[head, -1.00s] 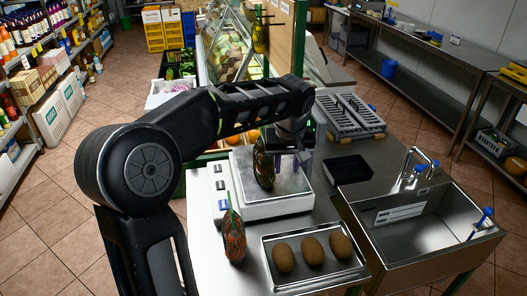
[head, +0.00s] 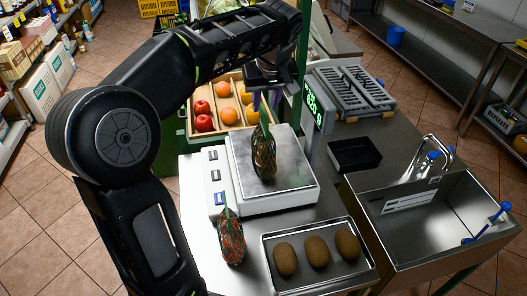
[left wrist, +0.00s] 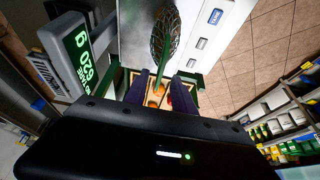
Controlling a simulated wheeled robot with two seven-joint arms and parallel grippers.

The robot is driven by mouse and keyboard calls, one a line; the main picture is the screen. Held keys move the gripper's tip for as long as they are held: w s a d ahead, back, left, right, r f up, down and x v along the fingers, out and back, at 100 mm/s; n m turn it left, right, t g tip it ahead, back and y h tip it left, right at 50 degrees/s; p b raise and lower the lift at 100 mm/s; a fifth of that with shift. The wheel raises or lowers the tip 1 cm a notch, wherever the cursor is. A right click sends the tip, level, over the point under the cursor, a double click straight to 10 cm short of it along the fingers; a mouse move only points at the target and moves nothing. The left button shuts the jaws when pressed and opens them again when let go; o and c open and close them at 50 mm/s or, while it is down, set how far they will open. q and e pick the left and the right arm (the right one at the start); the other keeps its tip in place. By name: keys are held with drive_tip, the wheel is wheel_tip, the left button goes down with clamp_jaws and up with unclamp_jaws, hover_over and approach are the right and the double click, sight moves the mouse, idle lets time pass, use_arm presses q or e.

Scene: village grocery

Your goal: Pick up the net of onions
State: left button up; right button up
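A dark net with a green top (head: 264,158) stands upright on the scale's steel plate (head: 296,172); its contents are hard to make out. A second net, red-orange with a green top (head: 231,243), stands on the counter in front of the scale. I cannot tell for certain which holds onions. My left gripper (head: 266,101) is above the net on the scale, its purple fingers apart. In the left wrist view, the net's green top (left wrist: 168,35) runs toward the gap between the fingers (left wrist: 162,88), without a visible grip. My right gripper is not in view.
A tray of kiwis (head: 352,281) lies at the front of the counter. A black tray (head: 355,155) and a sink (head: 440,220) are to the right. A fruit crate (head: 229,124) stands behind the scale. The scale's lit display (head: 313,102) is close beside the gripper.

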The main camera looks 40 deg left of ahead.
sight(263, 117)
use_arm(q)
drive_tip(key=shift+b+x, duration=0.35)
drive_tip(key=shift+x, duration=0.7)
drive_tip(key=shift+f, duration=0.1)
drive_tip(key=b+x, duration=0.2)
drive_tip(key=x, duration=0.2)
drive_tip(key=shift+f, duration=0.2)
drive_tip(key=shift+w+a+f, duration=0.1)
drive_tip(key=shift+a+f, duration=0.1)
drive_tip(key=shift+f, duration=0.1)
drive_tip(key=shift+c, duration=0.3)
clamp_jaws()
drive_tip(key=shift+r, duration=0.15)
